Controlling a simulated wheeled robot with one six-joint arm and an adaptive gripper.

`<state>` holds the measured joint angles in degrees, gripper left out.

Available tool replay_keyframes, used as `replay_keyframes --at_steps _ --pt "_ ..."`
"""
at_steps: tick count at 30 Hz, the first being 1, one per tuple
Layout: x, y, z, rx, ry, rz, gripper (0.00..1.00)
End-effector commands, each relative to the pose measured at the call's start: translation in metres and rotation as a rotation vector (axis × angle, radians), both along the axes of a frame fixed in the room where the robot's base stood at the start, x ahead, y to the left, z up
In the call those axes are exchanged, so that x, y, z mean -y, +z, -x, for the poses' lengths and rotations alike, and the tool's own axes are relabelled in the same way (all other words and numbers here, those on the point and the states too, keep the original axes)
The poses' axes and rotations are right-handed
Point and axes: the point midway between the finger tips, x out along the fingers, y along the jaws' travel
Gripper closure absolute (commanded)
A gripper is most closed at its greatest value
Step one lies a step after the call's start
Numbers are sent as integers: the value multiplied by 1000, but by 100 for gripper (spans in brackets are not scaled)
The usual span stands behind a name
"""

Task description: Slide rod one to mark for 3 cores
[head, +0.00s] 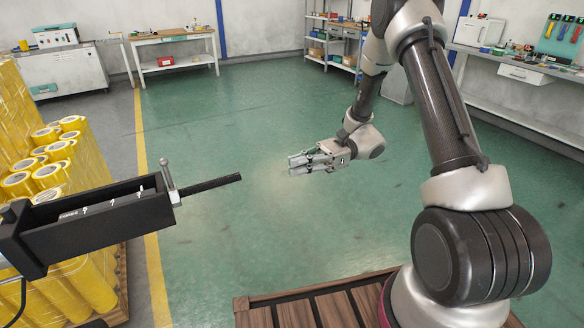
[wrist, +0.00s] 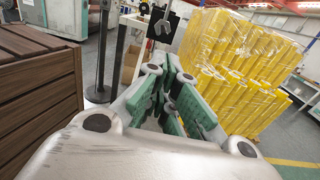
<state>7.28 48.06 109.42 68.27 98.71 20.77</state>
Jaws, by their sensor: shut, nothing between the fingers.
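The black rod (head: 212,184) sticks out to the right from the end of a dark box-shaped housing (head: 95,228) at the left of the head view. A metal clamp with an upright pin (head: 168,178) stands at the housing's end, around the rod's base. Small white marks show on the housing's inner side; their labels are too small to read. My gripper (head: 298,163) is shut and empty, to the right of the rod's tip and apart from it. In the wrist view its green-padded fingers (wrist: 177,108) point toward a dark end plate with a metal fork-shaped part (wrist: 162,24).
Stacked yellow tape rolls (head: 55,165) stand behind and below the housing; they also show in the wrist view (wrist: 235,70). A brown slatted platform (head: 310,312) is at the front. Workbenches line the far wall. The green floor between rod and gripper is clear.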

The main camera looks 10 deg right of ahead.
Motion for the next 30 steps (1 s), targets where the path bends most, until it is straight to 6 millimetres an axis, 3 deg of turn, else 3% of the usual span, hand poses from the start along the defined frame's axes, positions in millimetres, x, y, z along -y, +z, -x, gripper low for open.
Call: replay_keyframes --at_steps 15,21,30 --pt "-98 0 29 -2 2 0 100" --pt "-115 0 33 -1 0 0 100" --pt "-118 0 34 -1 0 0 100"
